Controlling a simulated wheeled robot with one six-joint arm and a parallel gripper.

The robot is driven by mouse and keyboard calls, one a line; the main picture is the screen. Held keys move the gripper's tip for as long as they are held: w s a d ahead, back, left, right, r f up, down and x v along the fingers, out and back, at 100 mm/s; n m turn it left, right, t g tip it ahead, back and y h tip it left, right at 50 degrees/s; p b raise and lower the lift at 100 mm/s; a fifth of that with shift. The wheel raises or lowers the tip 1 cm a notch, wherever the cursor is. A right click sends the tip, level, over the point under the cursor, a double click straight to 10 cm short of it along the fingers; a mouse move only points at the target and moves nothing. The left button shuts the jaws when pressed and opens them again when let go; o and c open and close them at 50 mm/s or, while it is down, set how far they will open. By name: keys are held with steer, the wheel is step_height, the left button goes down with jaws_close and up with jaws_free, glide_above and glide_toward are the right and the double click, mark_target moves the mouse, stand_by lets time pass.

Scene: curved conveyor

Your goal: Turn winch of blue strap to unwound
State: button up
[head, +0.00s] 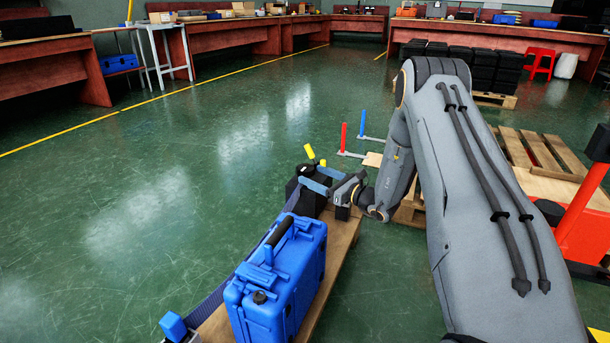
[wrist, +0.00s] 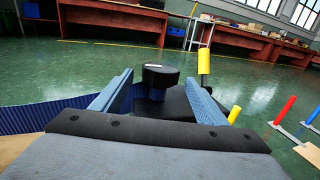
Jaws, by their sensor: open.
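The winch is a black unit on the far end of a wooden board; its black body (head: 311,205) shows in the head view, partly behind my gripper. In the wrist view its round black knob (wrist: 160,75) appears between my fingers, with a yellow handle (wrist: 204,61) upright just to the right. The blue strap (head: 232,283) runs from the winch along the left of the blue case; it also shows in the wrist view (wrist: 40,116) at left. My gripper (head: 309,175) is open at the winch, its two blue fingers apart. I cannot tell whether they touch the knob.
A blue case (head: 284,278) stands on the wooden board (head: 345,238), close in front of the winch. Red (head: 343,137) and blue (head: 362,124) posts stand beyond. A pallet (head: 540,152) lies at right. Green floor at left is free.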

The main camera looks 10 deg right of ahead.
mark_target(297, 173)
steer(key=shift+b+x, duration=1)
steer(key=shift+x, duration=1.55)
steer(key=c, duration=1.1)
steer(key=shift+o, duration=0.2)
steer(key=shift+n+g+y, duration=0.4)
steer(key=shift+y, duration=0.1)
steer(key=shift+f+n+g+y+b, duration=0.15)
steer(key=shift+n+g+y+b, duration=0.5)
steer(key=shift+n+g+y, duration=0.45)
steer(key=n+g+y+b, duration=0.1)
steer(key=g, duration=0.1)
steer(key=n+g+y+b, duration=0.1)
steer(key=n+g+b, duration=0.1)
steer(key=g, duration=0.1)
steer(key=shift+w+f+y, duration=0.1)
steer(key=shift+f+y, duration=0.05)
steer(key=shift+y, duration=0.25)
steer(key=shift+r+n+g+y+b, duration=0.1)
steer(key=shift+n+g+y+b, duration=0.15)
steer(key=shift+n+g+b, duration=0.65)
steer(key=shift+r+n+g+y+b, duration=0.1)
steer(key=shift+n+g+y+b, duration=0.2)
steer(key=shift+n+g, duration=1.2)
steer(key=shift+s+g, duration=0.2)
steer(key=shift+g, duration=0.8)
